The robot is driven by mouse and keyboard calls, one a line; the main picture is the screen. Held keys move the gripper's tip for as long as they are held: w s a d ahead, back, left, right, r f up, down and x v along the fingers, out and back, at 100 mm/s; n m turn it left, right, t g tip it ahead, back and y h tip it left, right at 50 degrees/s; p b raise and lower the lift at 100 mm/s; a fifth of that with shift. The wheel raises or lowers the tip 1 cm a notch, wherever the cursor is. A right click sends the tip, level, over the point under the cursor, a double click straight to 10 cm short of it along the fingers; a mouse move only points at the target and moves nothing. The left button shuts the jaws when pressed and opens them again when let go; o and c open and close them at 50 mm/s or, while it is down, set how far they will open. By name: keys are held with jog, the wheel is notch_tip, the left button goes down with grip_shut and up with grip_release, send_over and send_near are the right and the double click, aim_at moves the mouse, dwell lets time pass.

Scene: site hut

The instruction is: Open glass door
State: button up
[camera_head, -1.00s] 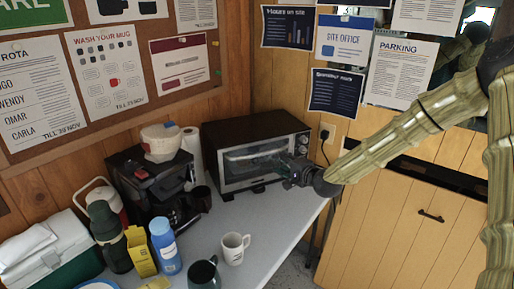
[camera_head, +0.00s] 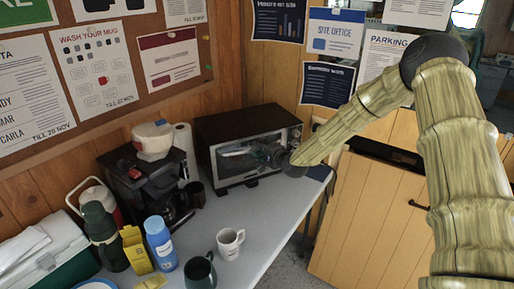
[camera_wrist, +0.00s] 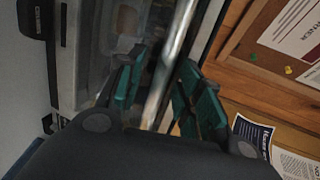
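The toaster oven (camera_head: 220,124) stands on the table against the corner, with its glass door (camera_head: 235,160) at the front; the door looks closed. My gripper (camera_head: 268,157) is in front of the right part of the door, partly hidden by my own wrist in the head view. In the wrist view, the bright metal handle bar (camera_wrist: 172,50) runs between the two green-padded fingers of my gripper (camera_wrist: 160,95). The fingers stand apart on either side of the bar, with the right one closer to it. The glass shows blurred behind them.
The tabletop (camera_head: 262,215) in front of the oven is mostly clear. A wooden cabinet (camera_head: 375,215) is to the right.

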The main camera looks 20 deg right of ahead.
jog(key=shift+w+f, duration=0.1)
jog(key=shift+w, duration=0.35)
jog(key=shift+a, duration=0.1)
grip_shut()
jog(key=shift+s+f, duration=0.1)
jog(key=shift+f, duration=0.05)
